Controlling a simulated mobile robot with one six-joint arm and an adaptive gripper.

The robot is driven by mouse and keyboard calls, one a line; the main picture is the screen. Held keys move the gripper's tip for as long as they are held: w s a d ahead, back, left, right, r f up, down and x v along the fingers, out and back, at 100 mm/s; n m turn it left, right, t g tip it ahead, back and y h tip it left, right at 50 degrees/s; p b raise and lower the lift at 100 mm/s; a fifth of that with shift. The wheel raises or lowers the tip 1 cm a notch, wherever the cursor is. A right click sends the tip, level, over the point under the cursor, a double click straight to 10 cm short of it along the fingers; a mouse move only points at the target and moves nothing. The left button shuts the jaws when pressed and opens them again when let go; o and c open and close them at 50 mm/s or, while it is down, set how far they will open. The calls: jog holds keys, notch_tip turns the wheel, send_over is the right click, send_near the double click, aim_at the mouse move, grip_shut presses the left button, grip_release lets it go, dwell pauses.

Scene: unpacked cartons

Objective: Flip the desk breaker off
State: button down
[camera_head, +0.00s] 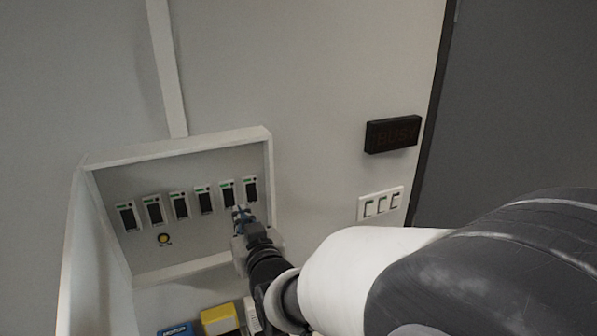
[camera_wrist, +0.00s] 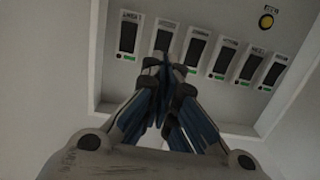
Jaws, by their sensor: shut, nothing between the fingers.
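A row of several black breakers with white frames and small green marks sits in a recessed white panel box (camera_head: 170,146). Their labels are too small to read, so I cannot tell which is the desk breaker. My gripper (camera_head: 240,212) is shut and empty in front of the row's right end, just below the two rightmost breakers. In the wrist view, which shows the row inverted, the closed fingertips (camera_wrist: 164,62) overlap the lower part of the second breaker from the left (camera_wrist: 161,38). I cannot tell whether they touch it.
A round yellow button (camera_head: 163,239) is below the breakers at left. The box's raised rim surrounds the row. A yellow item (camera_head: 219,319) and a blue item (camera_head: 175,329) lie below. A switch plate (camera_head: 380,204) and black sign (camera_head: 392,134) are on the right wall.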

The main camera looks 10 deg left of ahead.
aim_at(230, 196)
jog(key=p+x, duration=0.1)
jog(key=x, duration=0.8)
jog(key=shift+w, duration=0.1)
jog(key=b, duration=0.1)
jog(key=f+b, duration=0.1)
jog(key=b, duration=0.1)
jog(key=shift+w+a+t+b, duration=0.15)
jog(key=shift+a+t+b, duration=0.05)
jog(key=shift+t+b, duration=0.1)
jog(key=shift+y+b, duration=0.4)
jog(key=shift+b, duration=0.85)
jog(key=t+b, duration=0.1)
jog(key=b, duration=0.4)
jog(key=shift+f, duration=0.1)
jog(key=shift+r+p, duration=0.4)
